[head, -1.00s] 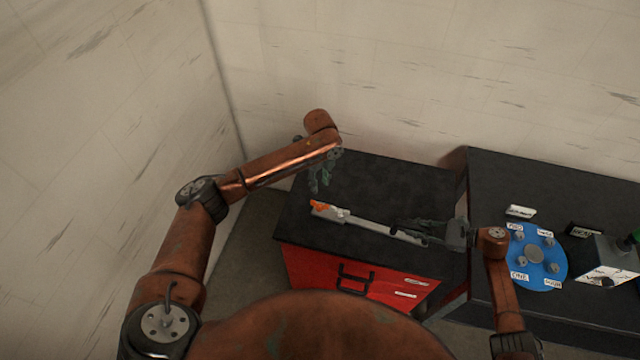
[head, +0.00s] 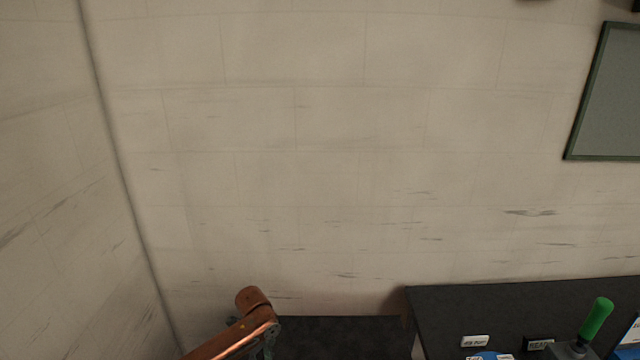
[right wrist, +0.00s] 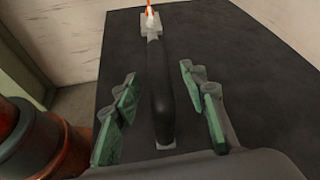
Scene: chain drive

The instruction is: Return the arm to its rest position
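In the right wrist view my right gripper (right wrist: 158,80) is open. Its two green-padded fingers stand apart on either side of a tool with a black handle (right wrist: 160,95), a grey head and an orange tip, lying on the black top. Gaps show between handle and fingers. In the head view my left arm shows at the bottom edge, bent over the black cabinet top (head: 335,332). Its left gripper (head: 266,347) is only partly in frame and its fingers are cut off. My right arm is not in the head view.
A second dark table (head: 520,300) stands at the lower right. It bears a green-handled tool (head: 596,319), a white label block (head: 475,341) and a dark label block (head: 539,343). A framed board (head: 606,95) hangs on the pale wall, which fills most of the head view.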

